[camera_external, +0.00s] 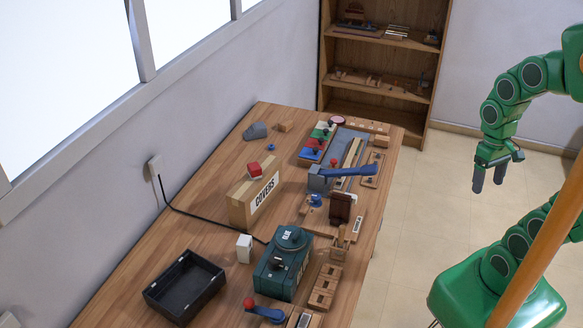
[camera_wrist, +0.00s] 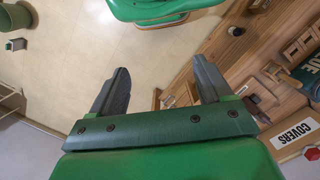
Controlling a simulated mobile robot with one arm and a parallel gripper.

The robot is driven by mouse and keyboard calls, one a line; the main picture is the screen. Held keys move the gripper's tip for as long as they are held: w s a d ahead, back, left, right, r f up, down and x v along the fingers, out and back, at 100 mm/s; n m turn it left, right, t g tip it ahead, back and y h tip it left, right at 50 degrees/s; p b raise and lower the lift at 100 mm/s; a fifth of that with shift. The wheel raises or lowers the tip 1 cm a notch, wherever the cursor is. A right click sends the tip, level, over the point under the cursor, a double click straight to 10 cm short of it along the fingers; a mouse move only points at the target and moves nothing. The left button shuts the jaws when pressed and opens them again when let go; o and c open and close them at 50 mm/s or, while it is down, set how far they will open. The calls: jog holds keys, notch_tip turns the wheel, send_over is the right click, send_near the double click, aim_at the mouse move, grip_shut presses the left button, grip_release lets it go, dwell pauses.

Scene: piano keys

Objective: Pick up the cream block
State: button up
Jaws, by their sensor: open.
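A small off-white, cream-looking block (camera_external: 244,248) stands upright on the wooden workbench (camera_external: 190,232), between the black tray and the green glue machine. I cannot make it out in the wrist view. My gripper (camera_external: 489,181) hangs in the air over the floor, to the right of the bench and well apart from the block. In the wrist view my gripper (camera_wrist: 160,66) has its two dark fingers spread wide with nothing between them.
A black open tray (camera_external: 185,286), a green glue machine (camera_external: 284,262) and a COVERS box (camera_external: 253,198) surround the block. A black cable (camera_external: 190,213) runs from the wall socket. A blue-handled tool (camera_external: 345,172) lies farther back. A shelf (camera_external: 385,52) stands behind; the floor (camera_external: 428,190) beside the bench is clear.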

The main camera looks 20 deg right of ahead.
jog(key=w+a+f+m+g+y, duration=0.1)
jog(key=w+a+m+g+y, duration=0.15)
jog(key=w+a, duration=0.9)
jog(key=w+a+f+m+g+y, duration=0.1)
jog(key=w+a+m+y, duration=0.15)
jog(key=w+a, duration=0.95)
jog(key=m+g+y, duration=0.2)
jog(key=m+y, duration=0.4)
send_near(245, 239)
jog(key=shift+x, duration=5.25)
jog(key=c, duration=1.3)
